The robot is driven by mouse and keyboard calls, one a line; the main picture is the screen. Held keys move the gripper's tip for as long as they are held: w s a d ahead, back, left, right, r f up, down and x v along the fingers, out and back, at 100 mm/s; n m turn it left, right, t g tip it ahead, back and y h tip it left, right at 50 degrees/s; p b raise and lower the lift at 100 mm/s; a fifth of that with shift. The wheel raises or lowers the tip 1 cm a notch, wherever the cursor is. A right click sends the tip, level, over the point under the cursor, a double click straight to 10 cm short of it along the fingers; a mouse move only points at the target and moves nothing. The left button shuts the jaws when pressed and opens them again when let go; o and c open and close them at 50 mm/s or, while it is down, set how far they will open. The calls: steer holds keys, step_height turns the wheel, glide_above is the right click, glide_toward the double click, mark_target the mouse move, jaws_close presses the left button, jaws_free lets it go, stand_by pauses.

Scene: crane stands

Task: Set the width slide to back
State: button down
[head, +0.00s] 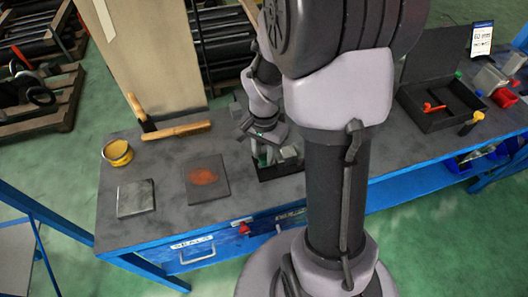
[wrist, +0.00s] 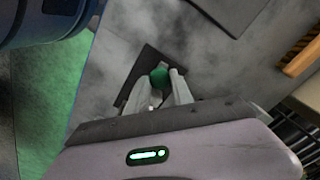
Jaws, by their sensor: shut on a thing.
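My gripper (head: 262,150) is low over the bench, at a black-based fixture (head: 282,172) near the front edge. The wrist view shows my gripper (wrist: 160,84) shut on a round green knob (wrist: 159,76), with a pale finger on either side. A dark flat plate (wrist: 143,65) lies behind and beside the knob. The knob appears to belong to the width slide, but no label is readable. The fingers and my wrist hide the slide's track, so its setting cannot be told.
A dark plate with an orange-brown patch (head: 204,177), a grey plate (head: 136,198) and a yellow tin (head: 117,153) lie to the left. A wooden-handled tool (head: 178,131) lies behind. An open black case (head: 442,106) stands at right. A drawer handle (head: 197,257) sticks out in front.

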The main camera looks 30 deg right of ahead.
steer(key=shift+w+a, duration=0.2)
steer(key=shift+a, duration=0.35)
steer(key=shift+w+a, duration=0.15)
steer(key=shift+a, duration=0.35)
steer(key=c, duration=1.4)
jaws_free()
steer(key=shift+a, duration=0.15)
step_height(320, 180, up, 17)
steer(key=p, duration=0.6)
steer(key=shift+r, duration=0.2)
